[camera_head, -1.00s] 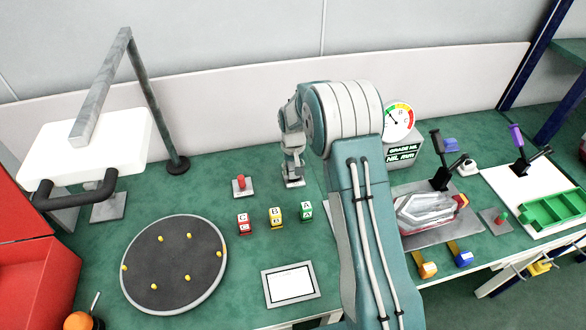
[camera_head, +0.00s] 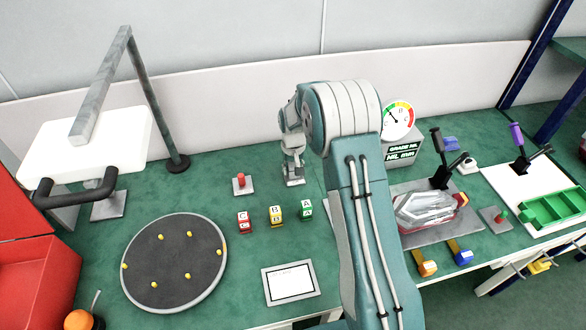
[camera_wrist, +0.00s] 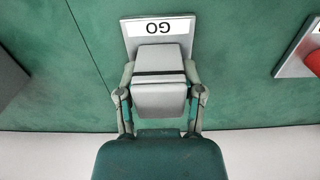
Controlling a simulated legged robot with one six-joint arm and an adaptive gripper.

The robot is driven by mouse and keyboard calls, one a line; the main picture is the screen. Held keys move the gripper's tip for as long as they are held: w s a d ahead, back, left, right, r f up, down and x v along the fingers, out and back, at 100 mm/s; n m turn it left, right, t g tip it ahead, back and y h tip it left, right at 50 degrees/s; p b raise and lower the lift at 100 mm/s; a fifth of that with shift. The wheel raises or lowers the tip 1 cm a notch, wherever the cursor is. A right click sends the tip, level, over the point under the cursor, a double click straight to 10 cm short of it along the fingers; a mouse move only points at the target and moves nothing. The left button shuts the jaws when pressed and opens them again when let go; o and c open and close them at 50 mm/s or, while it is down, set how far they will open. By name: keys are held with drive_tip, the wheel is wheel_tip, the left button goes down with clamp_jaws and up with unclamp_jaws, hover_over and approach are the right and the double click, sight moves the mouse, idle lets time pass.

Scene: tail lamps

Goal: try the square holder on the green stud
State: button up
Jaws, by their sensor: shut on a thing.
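My gripper (camera_head: 293,170) points down over a small grey plate (camera_head: 296,183) at the back middle of the bench.
A red stud (camera_head: 241,179) on its plate is close left of my gripper; it also shows in the wrist view (camera_wrist: 314,62). Lettered blocks (camera_head: 276,216) stand in front. A dial gauge box (camera_head: 402,152) and a lamp (camera_head: 425,211) are to the right.

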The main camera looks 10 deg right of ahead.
sight(293, 163)
idle(0.4)
drive_tip(key=shift+r, duration=3.55)
